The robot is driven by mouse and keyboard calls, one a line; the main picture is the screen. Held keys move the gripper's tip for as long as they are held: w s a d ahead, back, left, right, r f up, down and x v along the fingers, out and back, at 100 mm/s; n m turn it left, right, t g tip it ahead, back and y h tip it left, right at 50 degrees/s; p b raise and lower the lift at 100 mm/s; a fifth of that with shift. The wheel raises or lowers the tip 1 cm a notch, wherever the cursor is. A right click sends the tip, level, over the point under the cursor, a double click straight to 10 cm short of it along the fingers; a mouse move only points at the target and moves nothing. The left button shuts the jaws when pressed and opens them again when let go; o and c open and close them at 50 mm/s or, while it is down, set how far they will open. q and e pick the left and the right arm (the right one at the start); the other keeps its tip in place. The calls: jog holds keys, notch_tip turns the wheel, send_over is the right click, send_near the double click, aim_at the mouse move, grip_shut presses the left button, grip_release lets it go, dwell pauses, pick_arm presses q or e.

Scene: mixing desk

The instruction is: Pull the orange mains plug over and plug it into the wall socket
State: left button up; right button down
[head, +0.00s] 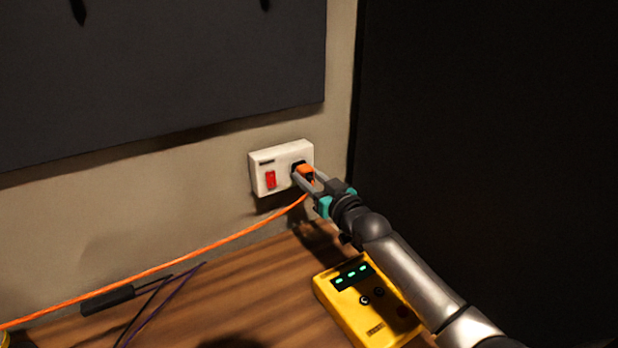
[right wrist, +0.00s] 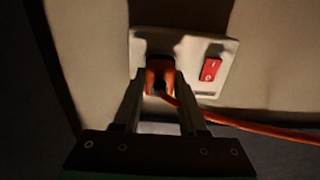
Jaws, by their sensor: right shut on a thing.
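The orange mains plug (head: 305,171) is at the dark opening of the white wall socket (head: 268,159), on its right half. My right gripper (head: 304,178) is shut on the plug, with a finger on either side of it. In the right wrist view the plug (right wrist: 160,77) sits between the fingertips (right wrist: 160,82), against the socket plate (right wrist: 196,50). I cannot tell how deep it is in. The orange cable (head: 190,254) runs from the plug to the lower left. My left gripper is not in view.
A red switch (head: 270,179) is on the socket's left half. A yellow meter (head: 365,300) with green lights lies on the wooden desk (head: 240,287) below my right arm. A black tool (head: 107,299) and thin dark leads lie at the left. A dark panel (head: 480,130) stands at the right.

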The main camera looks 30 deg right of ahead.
jog(key=shift+w+b, duration=0.35)
jog(key=shift+w, duration=0.25)
jog(key=shift+c, duration=1.9)
grip_release()
jog(key=s+p, duration=0.2)
jog(key=s, duration=1.3)
jog(key=shift+d, duration=0.35)
jog(key=shift+s, duration=0.1)
